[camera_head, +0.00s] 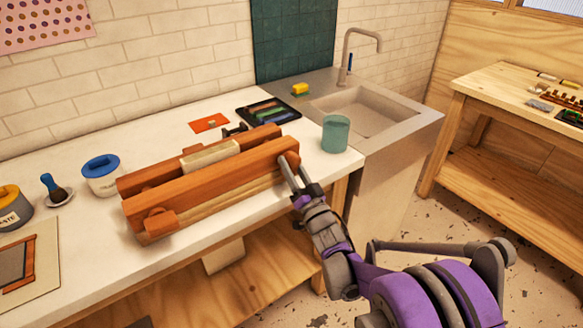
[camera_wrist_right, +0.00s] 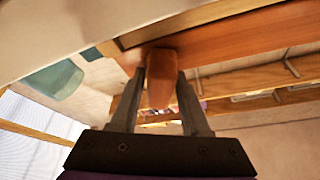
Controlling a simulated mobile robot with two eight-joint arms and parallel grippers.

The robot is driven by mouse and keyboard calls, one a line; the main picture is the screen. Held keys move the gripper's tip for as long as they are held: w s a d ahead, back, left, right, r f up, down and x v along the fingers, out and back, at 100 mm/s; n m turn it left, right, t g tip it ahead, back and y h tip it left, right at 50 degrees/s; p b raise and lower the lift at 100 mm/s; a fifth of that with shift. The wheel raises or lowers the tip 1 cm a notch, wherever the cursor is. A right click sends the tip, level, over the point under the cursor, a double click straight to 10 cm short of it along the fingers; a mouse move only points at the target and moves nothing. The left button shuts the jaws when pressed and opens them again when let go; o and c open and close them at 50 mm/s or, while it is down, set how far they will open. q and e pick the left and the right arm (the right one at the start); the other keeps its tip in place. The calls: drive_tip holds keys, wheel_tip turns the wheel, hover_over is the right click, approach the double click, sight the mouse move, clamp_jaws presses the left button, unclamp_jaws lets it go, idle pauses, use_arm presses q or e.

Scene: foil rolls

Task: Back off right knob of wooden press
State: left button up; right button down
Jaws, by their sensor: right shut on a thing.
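The wooden press (camera_head: 215,185) stands on the white table, its long orange-brown front beam facing me and a pale block (camera_head: 210,157) between its beams. The left knob (camera_head: 160,221) shows at the front left of the beam. The right knob (camera_head: 290,159) is at the right end of the front beam. My right gripper (camera_head: 291,172) reaches it from the front right. In the right wrist view the right knob (camera_wrist_right: 161,78) sits between the two fingers of my right gripper (camera_wrist_right: 162,90), which are shut on it. My left gripper is not in view.
A green cup (camera_head: 335,133) stands right of the press, near the sink (camera_head: 365,110). A dark tray (camera_head: 268,110) and an orange card (camera_head: 209,124) lie behind it. A blue-lidded jar (camera_head: 101,176) stands to its left. The white table (camera_head: 95,245) is clear in front.

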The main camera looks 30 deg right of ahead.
drive_tip(key=n+y, duration=0.2)
drive_tip(key=n, duration=0.1)
drive_tip(key=n+y, duration=0.2)
drive_tip(key=n, duration=0.1)
drive_tip(key=shift+r+n+t, duration=0.1)
drive_tip(key=shift+n+t, duration=0.2)
drive_tip(key=shift+n, duration=0.1)
drive_tip(key=n+y, duration=0.1)
drive_tip(key=n, duration=0.3)
drive_tip(key=n+g+y, duration=0.1)
drive_tip(key=n+y, duration=0.1)
drive_tip(key=n, duration=0.2)
drive_tip(key=shift+d+y, duration=0.1)
drive_tip(key=shift+y, duration=0.2)
drive_tip(key=n+g+y+p, duration=0.1)
drive_tip(key=n, duration=0.2)
drive_tip(key=n+g+y+p, duration=0.1)
drive_tip(key=n, duration=0.3)
drive_tip(key=shift+r+y, duration=0.1)
drive_tip(key=shift+y, duration=0.2)
drive_tip(key=n+g, duration=0.1)
drive_tip(key=n, duration=0.1)
drive_tip(key=n+g+p, duration=0.1)
drive_tip(key=n, duration=0.2)
drive_tip(key=shift+w+n+g, duration=0.1)
drive_tip(key=shift+n+g, duration=0.2)
drive_tip(key=shift+n+p, duration=0.45)
drive_tip(key=shift+n, duration=0.05)
